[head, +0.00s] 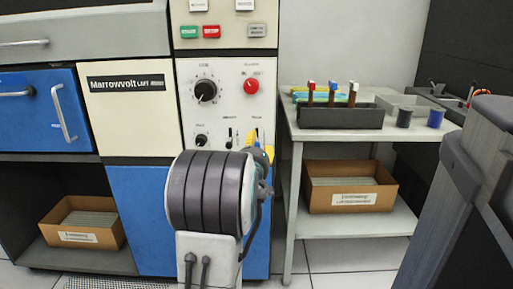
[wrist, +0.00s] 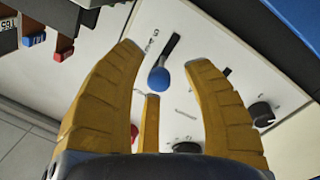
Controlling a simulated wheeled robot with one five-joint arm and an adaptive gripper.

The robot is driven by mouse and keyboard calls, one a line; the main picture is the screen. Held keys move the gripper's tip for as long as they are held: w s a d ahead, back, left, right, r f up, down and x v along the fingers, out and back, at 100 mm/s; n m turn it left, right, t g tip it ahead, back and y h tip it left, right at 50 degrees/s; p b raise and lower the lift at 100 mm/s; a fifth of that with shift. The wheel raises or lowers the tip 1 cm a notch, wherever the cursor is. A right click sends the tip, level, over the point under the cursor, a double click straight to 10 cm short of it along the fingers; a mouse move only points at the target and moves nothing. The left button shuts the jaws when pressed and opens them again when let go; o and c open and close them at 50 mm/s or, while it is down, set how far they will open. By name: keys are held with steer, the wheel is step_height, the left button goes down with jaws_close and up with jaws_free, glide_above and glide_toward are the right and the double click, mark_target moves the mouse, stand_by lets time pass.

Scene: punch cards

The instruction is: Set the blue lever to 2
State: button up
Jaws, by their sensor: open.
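The blue lever is a round blue knob (wrist: 158,79) at the end of a dark slot (wrist: 171,47) on the white control panel (head: 223,88). My gripper (wrist: 163,57) is open, with its yellow fingers around the blue knob in the wrist view. Space shows between the knob and the side fingers; I cannot tell whether the third finger touches it. The scale marks by the slot are too small to read.
The panel also bears a large black dial (head: 205,91), a red knob (head: 251,86), a small black knob (head: 201,140) and a black slider (head: 229,138). A grey table (head: 290,125) with a dark card tray (head: 340,117) stands to the right.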

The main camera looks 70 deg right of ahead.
steer(key=shift+o, duration=0.2)
jaws_close()
stand_by(0.3)
